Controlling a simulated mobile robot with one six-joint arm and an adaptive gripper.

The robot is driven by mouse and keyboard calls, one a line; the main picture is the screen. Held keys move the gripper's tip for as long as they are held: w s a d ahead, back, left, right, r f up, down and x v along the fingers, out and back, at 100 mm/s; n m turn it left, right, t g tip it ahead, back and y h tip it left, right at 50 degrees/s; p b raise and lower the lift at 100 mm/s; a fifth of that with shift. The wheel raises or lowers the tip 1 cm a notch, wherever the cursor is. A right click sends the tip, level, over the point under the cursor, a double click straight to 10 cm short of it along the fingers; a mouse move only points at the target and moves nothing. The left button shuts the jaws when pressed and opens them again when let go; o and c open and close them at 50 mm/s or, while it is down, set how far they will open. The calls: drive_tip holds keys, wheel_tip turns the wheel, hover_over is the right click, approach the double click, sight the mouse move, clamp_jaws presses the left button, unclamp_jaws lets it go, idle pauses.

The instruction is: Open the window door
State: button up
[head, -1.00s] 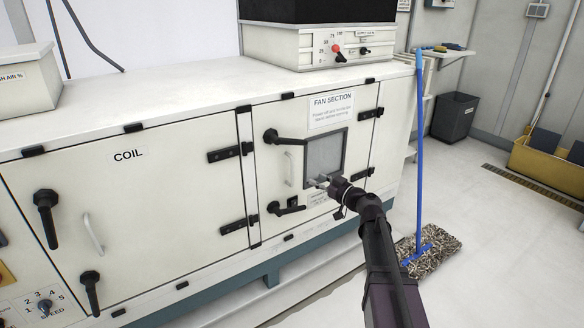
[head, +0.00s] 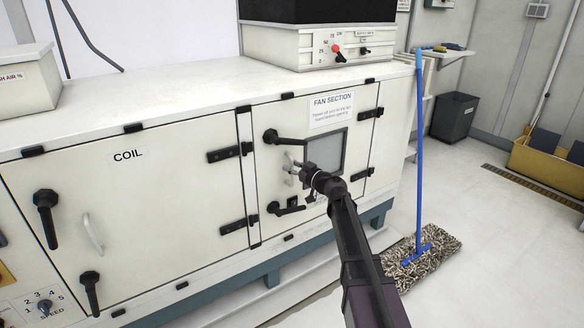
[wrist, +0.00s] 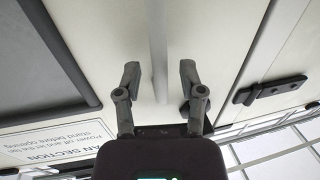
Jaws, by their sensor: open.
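The window door (head: 362,142) is the cream panel labelled FAN SECTION, with a grey window pane (head: 328,148). It looks shut in its frame. Its upper black lever (head: 285,138) and lower black lever (head: 288,208) both lie roughly sideways. My gripper (head: 291,168) is at the door's pale pull handle, left of the window, and partly hides it in the head view. In the wrist view my gripper (wrist: 159,76) is open, with the pale handle bar (wrist: 157,45) running between its two fingers. I cannot tell whether either finger touches it.
Black hinge-like fittings (head: 230,152) join the strip between this door and the COIL door (head: 140,200). A blue-handled mop (head: 420,150) stands right of the cabinet. The floor (head: 500,240) to the right is mostly clear.

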drive_tip(key=shift+c, duration=0.2)
clamp_jaws()
drive_tip(key=shift+s+a, duration=0.1)
drive_tip(key=shift+a, duration=0.05)
